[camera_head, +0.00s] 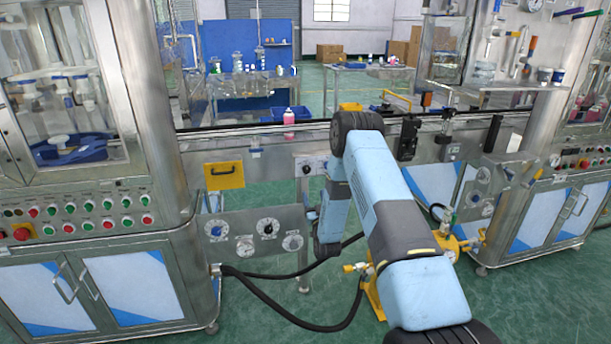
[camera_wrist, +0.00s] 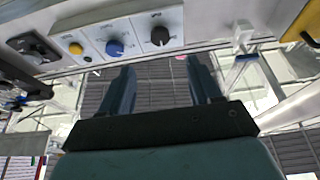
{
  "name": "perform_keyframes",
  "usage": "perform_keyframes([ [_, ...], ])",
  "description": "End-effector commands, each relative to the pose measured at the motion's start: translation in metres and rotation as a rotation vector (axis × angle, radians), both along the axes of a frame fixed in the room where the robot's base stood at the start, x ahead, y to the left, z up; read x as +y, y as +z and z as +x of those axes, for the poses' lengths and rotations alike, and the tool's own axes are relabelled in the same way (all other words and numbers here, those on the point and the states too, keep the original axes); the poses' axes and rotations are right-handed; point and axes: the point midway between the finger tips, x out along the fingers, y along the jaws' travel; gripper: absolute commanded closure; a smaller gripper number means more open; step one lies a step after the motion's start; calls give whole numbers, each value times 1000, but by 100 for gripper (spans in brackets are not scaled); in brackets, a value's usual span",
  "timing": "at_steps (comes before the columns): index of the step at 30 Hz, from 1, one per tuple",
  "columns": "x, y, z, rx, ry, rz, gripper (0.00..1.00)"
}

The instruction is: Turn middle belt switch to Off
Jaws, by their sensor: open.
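A white switch box (camera_head: 318,158) is mounted on the conveyor's front side, and my arm hides its right part in the head view. A black knob (camera_head: 306,169) shows on its left end. In the wrist view, the black knob (camera_wrist: 160,36), a blue knob (camera_wrist: 115,48) and a small yellow button (camera_wrist: 76,48) sit in a row on white boxes; their labels are too small to read. My gripper (camera_wrist: 160,65) is open and empty. Its fingertips point toward the panel, just below the black knob in the picture and apart from it. My arm hides the gripper in the head view.
A yellow box with a handle (camera_head: 224,175) hangs left of the switch box. A lower plate with several dials (camera_head: 245,245) sticks out below. A pink bottle (camera_head: 289,117) stands on the belt. Black hoses and a yellow fitting (camera_head: 447,240) are near my arm.

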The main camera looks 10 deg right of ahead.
Motion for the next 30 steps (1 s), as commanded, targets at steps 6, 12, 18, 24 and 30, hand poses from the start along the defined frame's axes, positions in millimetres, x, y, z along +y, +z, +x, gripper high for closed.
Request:
perform_keyframes([
  [6, 0, 16, 35, -3, 0, 0, 37],
  [12, 0, 29, 68, -3, 0, 0, 37],
  [18, 1, 40, 95, -2, 1, 0, 37],
  [24, 1, 46, 109, 0, 1, 1, 37],
  [30, 1, 47, 112, 2, 1, 1, 37],
])
